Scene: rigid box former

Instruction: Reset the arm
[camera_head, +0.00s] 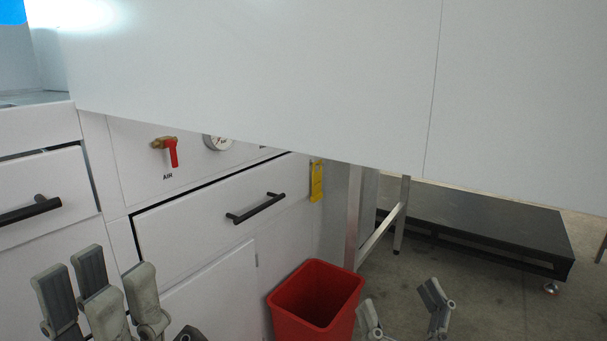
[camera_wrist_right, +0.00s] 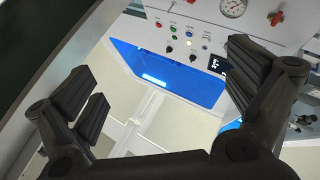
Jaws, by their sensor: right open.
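My left gripper (camera_head: 100,290) is at the lower left of the head view, with its grey finger pads pointing up in front of the white cabinet. Its pads stand close together and nothing shows between them; how far apart they are is unclear. My right gripper (camera_head: 402,300) is at the bottom of the head view, right of the red bin. Its fingers are spread and empty. In the right wrist view its dark fingers (camera_wrist_right: 165,80) stand wide apart with nothing between them. Most of both arms is out of the head view.
A large white panel (camera_head: 260,70) fills the top of the head view. Below are drawers with black handles (camera_head: 256,208), a red air valve (camera_head: 172,152), a red bin (camera_head: 315,293) and a low black platform (camera_head: 480,222). A control panel (camera_wrist_right: 200,40) shows in the wrist view.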

